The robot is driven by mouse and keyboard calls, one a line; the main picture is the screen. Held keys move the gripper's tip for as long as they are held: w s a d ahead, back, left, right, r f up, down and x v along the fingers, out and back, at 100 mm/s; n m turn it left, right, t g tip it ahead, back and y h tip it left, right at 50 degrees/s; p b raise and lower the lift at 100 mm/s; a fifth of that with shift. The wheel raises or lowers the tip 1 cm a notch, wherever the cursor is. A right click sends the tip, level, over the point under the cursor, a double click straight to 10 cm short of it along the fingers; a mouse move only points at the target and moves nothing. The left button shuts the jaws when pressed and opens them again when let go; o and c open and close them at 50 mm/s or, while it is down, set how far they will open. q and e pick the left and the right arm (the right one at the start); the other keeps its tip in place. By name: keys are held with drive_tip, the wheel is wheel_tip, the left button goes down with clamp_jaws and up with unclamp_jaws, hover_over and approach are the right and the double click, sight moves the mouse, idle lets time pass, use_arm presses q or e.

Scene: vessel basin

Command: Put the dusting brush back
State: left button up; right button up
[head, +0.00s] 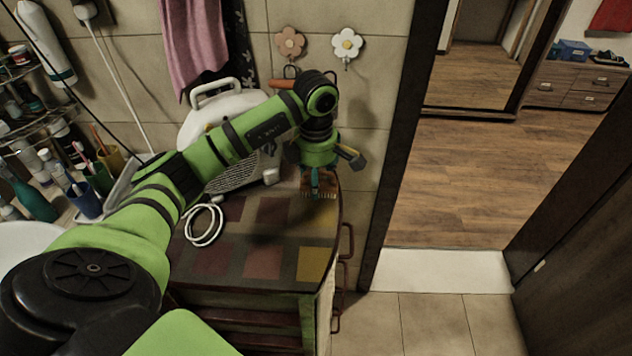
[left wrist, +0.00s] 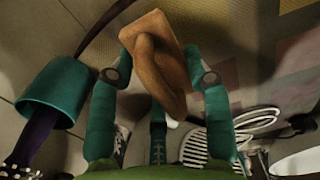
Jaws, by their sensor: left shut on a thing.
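My left gripper (head: 318,173) is above the patterned cabinet top, near its right edge and close to the tiled wall. It is shut on the dusting brush (head: 319,187), whose brown bristles show below the fingers. In the left wrist view my gripper (left wrist: 164,74) has the wooden brush (left wrist: 152,55) between its two teal fingers. An orange flower hook (head: 290,42) and a white flower hook (head: 347,45) are on the wall above and behind the gripper. The brush is apart from both hooks. My right gripper is not in view.
The cabinet top (head: 219,262) is mostly clear at the front. A white appliance (head: 214,92) and a coiled white cable (head: 204,226) are on it, left of the gripper. A pink towel (head: 191,40) hangs behind. A doorway opens to the right.

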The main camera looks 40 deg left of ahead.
use_arm(q)
wheel_tip(320, 180, down, 2)
drive_tip(key=shift+f+p, duration=0.1)
drive_tip(key=shift+p, duration=0.3)
drive_tip(key=shift+f, duration=0.25)
drive_tip(key=o, duration=1.1)
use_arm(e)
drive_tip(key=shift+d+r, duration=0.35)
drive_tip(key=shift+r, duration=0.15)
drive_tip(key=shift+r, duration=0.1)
